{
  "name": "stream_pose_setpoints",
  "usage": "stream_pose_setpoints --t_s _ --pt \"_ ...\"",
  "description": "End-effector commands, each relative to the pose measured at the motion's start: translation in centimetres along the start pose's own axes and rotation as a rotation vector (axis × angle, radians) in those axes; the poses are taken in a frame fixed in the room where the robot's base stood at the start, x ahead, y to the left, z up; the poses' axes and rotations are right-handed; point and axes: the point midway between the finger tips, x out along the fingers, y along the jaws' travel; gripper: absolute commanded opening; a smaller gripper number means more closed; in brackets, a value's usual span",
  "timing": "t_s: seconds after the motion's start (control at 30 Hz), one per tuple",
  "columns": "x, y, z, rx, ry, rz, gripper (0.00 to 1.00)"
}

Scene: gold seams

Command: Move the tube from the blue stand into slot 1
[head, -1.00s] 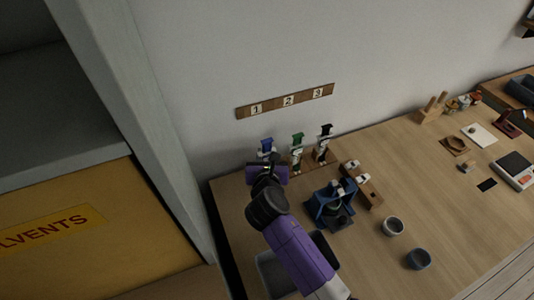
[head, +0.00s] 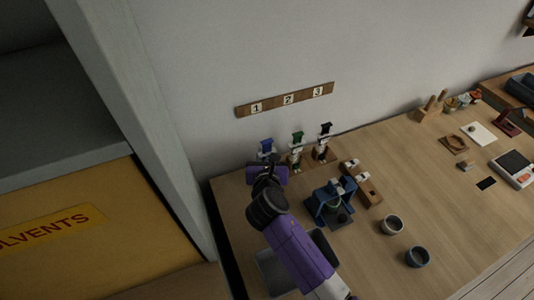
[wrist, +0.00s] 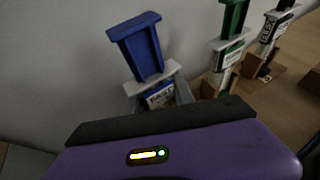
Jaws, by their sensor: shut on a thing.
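The tube is a syringe with a blue plunger (head: 266,146) and a white flange. It stands nearly upright in front of the wall below label 1 (head: 256,108), and its blue top fills the upper left of the wrist view (wrist: 142,45). My gripper (head: 266,160) is shut on it below the flange. The tube's lower end and whatever is under it are hidden by my gripper. The blue stand (head: 318,207) is on the table to the right of my arm; I see no blue-topped tube in it.
A green-topped syringe (head: 297,140) and a black-topped syringe (head: 325,132) stand upright in wooden holders just right of the tube. A wooden block with white pieces (head: 370,192), two cups (head: 391,225) (head: 417,257) and a grey tray (head: 268,270) are nearby. A cabinet wall is close on the left.

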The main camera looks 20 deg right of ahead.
Motion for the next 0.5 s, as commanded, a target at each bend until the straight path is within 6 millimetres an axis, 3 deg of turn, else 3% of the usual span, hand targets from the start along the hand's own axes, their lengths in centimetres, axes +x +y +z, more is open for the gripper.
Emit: stream_pose_setpoints --t_s 0.3,0.33,0.43,0.5 --pt "0.00 0.00 -0.01 0.000 0.000 0.000 0.00" --pt "0.00 0.01 -0.01 0.000 0.000 0.000 0.35" --pt "0.00 0.00 -0.01 0.000 0.000 0.000 0.55" --pt "0.00 0.00 -0.01 0.000 0.000 0.000 0.55"
